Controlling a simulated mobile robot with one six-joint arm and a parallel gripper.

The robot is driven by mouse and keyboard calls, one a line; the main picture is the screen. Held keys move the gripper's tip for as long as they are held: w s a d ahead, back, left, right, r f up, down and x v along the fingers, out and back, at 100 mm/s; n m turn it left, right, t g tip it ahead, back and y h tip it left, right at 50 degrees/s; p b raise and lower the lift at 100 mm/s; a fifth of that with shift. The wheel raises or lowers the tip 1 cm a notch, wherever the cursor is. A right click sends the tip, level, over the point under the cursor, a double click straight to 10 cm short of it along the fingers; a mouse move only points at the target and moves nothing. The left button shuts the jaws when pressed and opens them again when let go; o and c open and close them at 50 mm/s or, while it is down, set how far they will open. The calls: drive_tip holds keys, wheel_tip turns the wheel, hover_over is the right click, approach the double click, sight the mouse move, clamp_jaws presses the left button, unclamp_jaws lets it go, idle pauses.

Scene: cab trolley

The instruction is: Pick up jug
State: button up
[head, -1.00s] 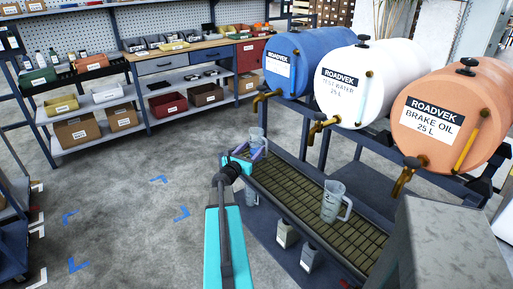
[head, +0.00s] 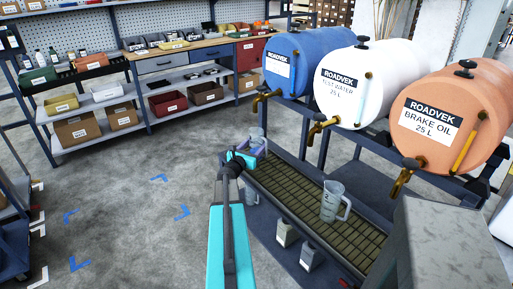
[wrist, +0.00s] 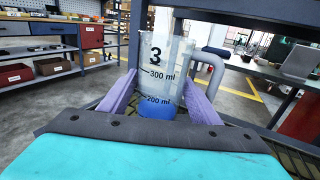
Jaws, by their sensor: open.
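A clear measuring jug (wrist: 165,62) marked 3, with 300 ml and 200 ml lines, stands upright in the middle of the wrist view. Its lower part looks blue, and its handle is on the right. In the head view this jug (head: 256,134) is at the far end of the grated tray, partly hidden by my gripper (head: 250,153). My gripper is open, with its purple fingers either side of the jug in the wrist view. I cannot tell whether they touch it. A second jug (head: 333,202) stands upright nearer on the tray.
Blue (head: 294,64), white (head: 347,86) and orange (head: 448,115) drums with taps lie above the grated tray (head: 285,197). A grey block (head: 447,245) stands at the near right. Small containers (head: 286,231) sit below the tray.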

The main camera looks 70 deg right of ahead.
sight(259, 133)
drive_tip(key=shift+s+d+r+p, duration=0.15)
drive_tip(key=shift+d+p, duration=0.2)
drive_tip(key=shift+d, duration=0.65)
drive_tip(key=shift+s+d+f+p, duration=0.1)
drive_tip(key=shift+d+p, duration=0.2)
drive_tip(key=shift+d, duration=0.65)
drive_tip(key=c, duration=0.9)
drive_tip(key=shift+r, duration=0.2)
drive_tip(key=shift+r+b, duration=0.35)
drive_tip(key=shift+r, duration=0.4)
drive_tip(key=shift+a+r+b, duration=0.1)
drive_tip(key=shift+r+b, duration=0.2)
drive_tip(key=shift+r, duration=0.65)
drive_tip(key=shift+w+a+f+b, duration=0.1)
drive_tip(key=shift+w+a+b, duration=0.4)
drive_tip(key=shift+a, duration=2.45)
drive_tip(key=shift+w+a+r+b, duration=0.2)
drive_tip(key=shift+a+b, duration=0.6)
drive_tip(key=shift+a, duration=2.15)
drive_tip(key=shift+w+a+f+b, duration=0.2)
drive_tip(key=shift+w+a+b, duration=0.35)
drive_tip(key=shift+a, duration=2.4)
